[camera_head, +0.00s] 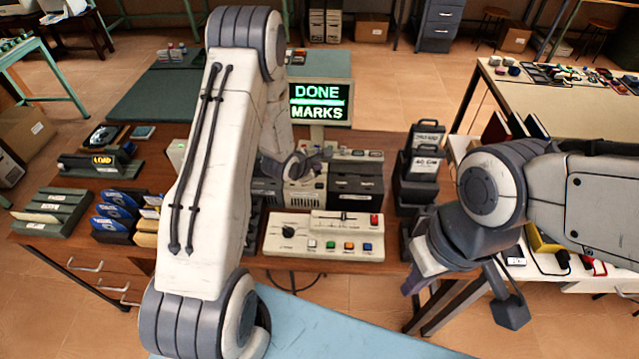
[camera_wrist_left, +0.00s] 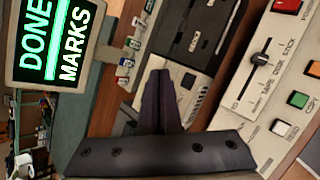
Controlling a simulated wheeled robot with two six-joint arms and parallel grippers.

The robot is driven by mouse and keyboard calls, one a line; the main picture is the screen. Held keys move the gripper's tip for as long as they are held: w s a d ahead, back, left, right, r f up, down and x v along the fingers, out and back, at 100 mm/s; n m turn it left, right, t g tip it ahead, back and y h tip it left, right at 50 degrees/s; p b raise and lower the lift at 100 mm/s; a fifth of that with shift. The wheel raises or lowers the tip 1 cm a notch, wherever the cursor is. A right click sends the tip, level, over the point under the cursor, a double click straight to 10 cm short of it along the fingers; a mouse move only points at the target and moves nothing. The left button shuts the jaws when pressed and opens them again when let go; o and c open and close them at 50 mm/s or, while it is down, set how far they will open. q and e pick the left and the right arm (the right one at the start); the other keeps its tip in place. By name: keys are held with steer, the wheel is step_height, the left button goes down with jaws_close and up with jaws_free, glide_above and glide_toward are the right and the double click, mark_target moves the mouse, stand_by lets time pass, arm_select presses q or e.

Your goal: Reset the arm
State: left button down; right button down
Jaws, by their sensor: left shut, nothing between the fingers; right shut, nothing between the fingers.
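My left arm reaches up and forward over the desk. Its gripper (camera_head: 312,160) is small and partly hidden behind my arm links in the head view. In the left wrist view its fingers (camera_wrist_left: 158,98) are together with nothing between them, above the grey and black machine (camera_wrist_left: 198,35). My right gripper (camera_head: 413,284) is at the lower right of the head view, pointing down beside the desk's right edge. Its purple fingertips look closed and empty.
A monitor (camera_head: 321,101) reads "DONE MARKS". A control panel (camera_head: 322,243) with coloured buttons and a slider is at the desk's front. Blue discs (camera_head: 117,208) and a grey rack (camera_head: 52,207) stand left. Dark labelled blocks (camera_head: 421,160) stand right, near a cluttered side table (camera_head: 490,92).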

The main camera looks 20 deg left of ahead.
stand_by(0.5)
arm_select(q)
steer(key=s+d+r+m+g+b, duration=0.2)
steer(key=s+d+r+m, duration=0.25)
steer(key=d+m, duration=0.3)
steer(key=s+d+r+m+g+b, duration=0.2)
steer(key=s+d+r+m, duration=0.2)
steer(key=s+d+m, duration=0.3)
steer(key=s+d+r+m+g+b, duration=0.2)
steer(key=s+m, duration=0.7)
steer(key=s, duration=0.3)
steer(key=s+d+r+m+g+b, duration=0.1)
steer(key=s+r+m+g, duration=0.2)
steer(key=s+m, duration=0.6)
steer(key=s, duration=0.3)
steer(key=shift+d+b, duration=0.35)
steer(key=shift+d, duration=0.05)
steer(key=shift+r, duration=0.1)
